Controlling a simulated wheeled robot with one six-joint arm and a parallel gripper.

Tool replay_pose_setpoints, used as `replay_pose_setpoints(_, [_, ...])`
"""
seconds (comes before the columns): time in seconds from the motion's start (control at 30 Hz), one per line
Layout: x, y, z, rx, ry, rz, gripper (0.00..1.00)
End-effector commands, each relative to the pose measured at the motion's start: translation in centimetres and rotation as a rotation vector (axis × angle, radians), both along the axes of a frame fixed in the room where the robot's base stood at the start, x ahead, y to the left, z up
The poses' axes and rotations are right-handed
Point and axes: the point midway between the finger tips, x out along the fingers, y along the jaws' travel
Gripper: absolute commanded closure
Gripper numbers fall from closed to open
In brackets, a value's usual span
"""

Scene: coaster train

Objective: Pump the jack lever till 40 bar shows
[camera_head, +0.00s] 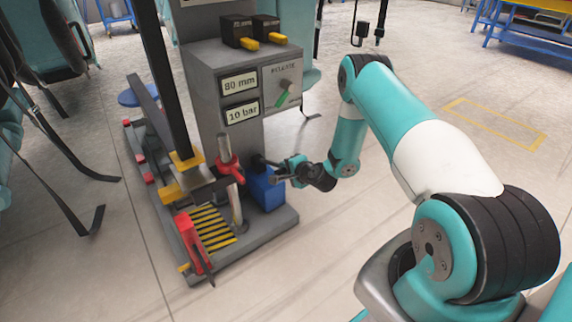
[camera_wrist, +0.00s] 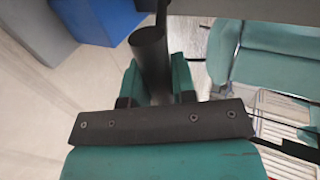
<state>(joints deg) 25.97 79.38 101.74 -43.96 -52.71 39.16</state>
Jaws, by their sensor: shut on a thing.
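The jack stand's lower display (camera_head: 241,112) reads 10 bar. The blue pump block (camera_head: 267,189) sits on the grey base at the column's foot and also shows at the top of the wrist view (camera_wrist: 100,20). My gripper (camera_head: 285,173) is beside the pump block, to its right and slightly above. In the wrist view my gripper (camera_wrist: 157,80) has its teal fingers on both sides of the black, rod-like jack lever (camera_wrist: 150,48) and is shut on it. In the head view the lever is small and partly hidden by my gripper.
The upper display (camera_head: 239,84) reads 80 mm. Red clamp parts (camera_head: 230,160) and a yellow-black striped plate (camera_head: 208,228) are on the base. Teal seats (camera_head: 45,45) with hanging straps stand left.

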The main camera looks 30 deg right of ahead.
Motion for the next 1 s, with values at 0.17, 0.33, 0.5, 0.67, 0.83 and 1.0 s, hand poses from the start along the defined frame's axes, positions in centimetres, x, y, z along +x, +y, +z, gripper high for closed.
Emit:
replay_pose_setpoints(0.17, [0.1, -0.2, 0.1, -0.006, -0.001, -0.007, 1.00])
replay_pose_setpoints(0.33, [0.1, 0.0, 0.1, -0.005, -0.003, -0.004, 0.52])
replay_pose_setpoints(0.5, [0.2, 0.2, 0.1, -0.004, -0.002, 0.000, 0.43])
replay_pose_setpoints(0.67, [0.1, 0.2, 0.2, -0.004, -0.002, 0.000, 0.43])
replay_pose_setpoints(0.83, [-1.4, 0.0, 1.0, -0.001, 0.001, -0.003, 0.43])
replay_pose_setpoints(1.0, [-4.5, -0.2, 2.6, 0.002, 0.003, -0.007, 0.43])
